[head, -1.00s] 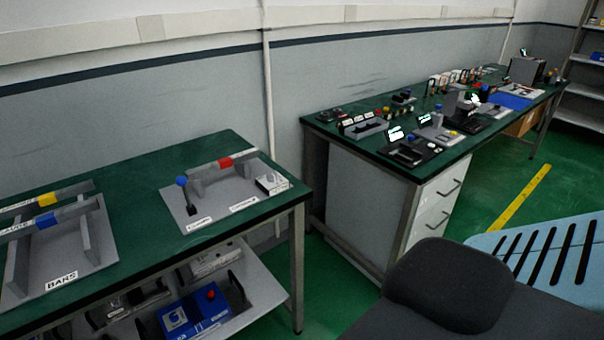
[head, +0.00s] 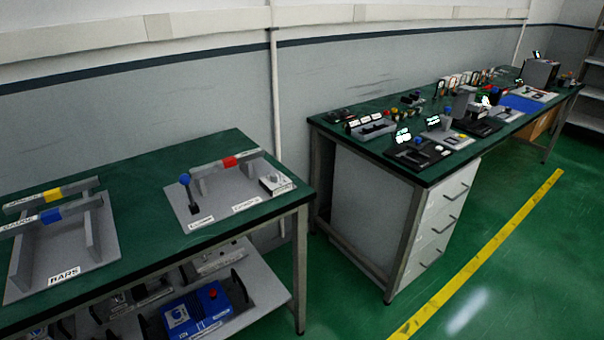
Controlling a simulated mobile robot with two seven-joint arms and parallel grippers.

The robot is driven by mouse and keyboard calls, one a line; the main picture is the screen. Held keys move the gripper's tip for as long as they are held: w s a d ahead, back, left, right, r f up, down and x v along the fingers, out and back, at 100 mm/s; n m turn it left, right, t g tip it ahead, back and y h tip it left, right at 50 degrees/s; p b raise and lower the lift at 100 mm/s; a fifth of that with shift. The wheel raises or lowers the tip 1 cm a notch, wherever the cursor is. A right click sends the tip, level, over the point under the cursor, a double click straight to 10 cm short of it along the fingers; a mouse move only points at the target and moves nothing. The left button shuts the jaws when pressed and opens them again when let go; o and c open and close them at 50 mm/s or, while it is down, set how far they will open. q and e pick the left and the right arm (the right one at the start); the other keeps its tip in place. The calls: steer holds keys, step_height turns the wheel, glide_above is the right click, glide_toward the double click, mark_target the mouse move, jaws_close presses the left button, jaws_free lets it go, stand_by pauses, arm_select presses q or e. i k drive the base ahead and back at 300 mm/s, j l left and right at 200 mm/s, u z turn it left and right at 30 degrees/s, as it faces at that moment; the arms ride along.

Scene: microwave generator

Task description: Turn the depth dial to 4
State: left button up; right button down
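I cannot make out which part is the depth dial; no number or "depth" label is readable. On the near green table (head: 140,182), a small white box with a knob (head: 275,183) sits at the right end of a grey plate (head: 215,207). The same plate carries a blue-ball lever (head: 187,190) and a bar with a red block (head: 230,161). On the far green bench (head: 345,119), several small instruments stand, too small to show dial settings. Neither of my grippers is in view.
A grey bars rig (head: 95,244) stands at the left of the near table. A blue box (head: 197,309) is on the shelf below. White drawers (head: 440,219) hang under the far bench. The green floor with a yellow line (head: 480,255) is clear at right.

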mark_target(274, 176)
steer(key=i+l+u, duration=0.2)
steer(key=i+l, duration=0.2)
steer(key=i+l+u, duration=0.2)
steer(key=i+l, duration=0.15)
steer(key=l, duration=0.3)
